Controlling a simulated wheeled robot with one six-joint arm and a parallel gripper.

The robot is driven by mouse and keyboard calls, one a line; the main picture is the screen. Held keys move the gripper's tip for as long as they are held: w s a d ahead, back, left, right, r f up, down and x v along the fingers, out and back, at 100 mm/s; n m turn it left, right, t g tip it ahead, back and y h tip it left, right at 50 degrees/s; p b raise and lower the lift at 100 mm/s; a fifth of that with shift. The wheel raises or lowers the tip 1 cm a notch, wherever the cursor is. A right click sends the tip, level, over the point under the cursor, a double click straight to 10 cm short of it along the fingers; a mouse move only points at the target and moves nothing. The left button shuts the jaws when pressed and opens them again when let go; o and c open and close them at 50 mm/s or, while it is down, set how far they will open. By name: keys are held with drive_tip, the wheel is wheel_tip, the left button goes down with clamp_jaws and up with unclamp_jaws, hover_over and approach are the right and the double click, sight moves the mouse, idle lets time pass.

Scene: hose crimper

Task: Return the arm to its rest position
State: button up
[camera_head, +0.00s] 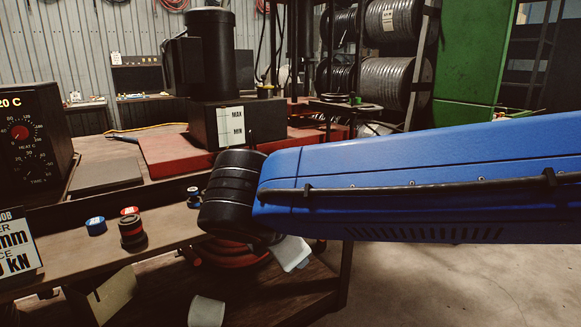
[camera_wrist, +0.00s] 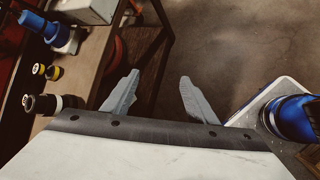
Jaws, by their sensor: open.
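My arm, blue with a black joint, stretches across the right half of the head view and hides part of the bench. My gripper (camera_wrist: 160,77) shows in the wrist view as two grey fingers spread apart, with nothing between them. The bench edge runs along the left of the wrist view, apart from the fingers.
The workbench (camera_head: 172,225) carries a blue cap (camera_head: 96,226), a black-and-red stack (camera_head: 132,232) and a dial box (camera_head: 35,140). A crimper with a black motor (camera_head: 212,55) stands behind. A green cabinet (camera_head: 472,60) and hose reels (camera_head: 388,83) stand farther back. Floor at right (camera_head: 450,285) is clear.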

drive_tip(key=d+f+m+g, duration=0.25)
drive_tip(key=d+m, duration=0.25)
drive_tip(key=d, duration=0.6)
drive_tip(key=s+d+f+m+y, duration=0.1)
drive_tip(key=s+d+f+m, duration=0.4)
drive_tip(key=d+m, duration=0.4)
drive_tip(key=s+d+f+m+y, duration=0.1)
drive_tip(key=s+d+f+m, duration=0.4)
drive_tip(key=d+m, duration=0.4)
drive_tip(key=shift+s+d+f+m+g, duration=0.2)
drive_tip(key=shift+s+f+m+g, duration=0.2)
drive_tip(key=shift+f+m, duration=0.45)
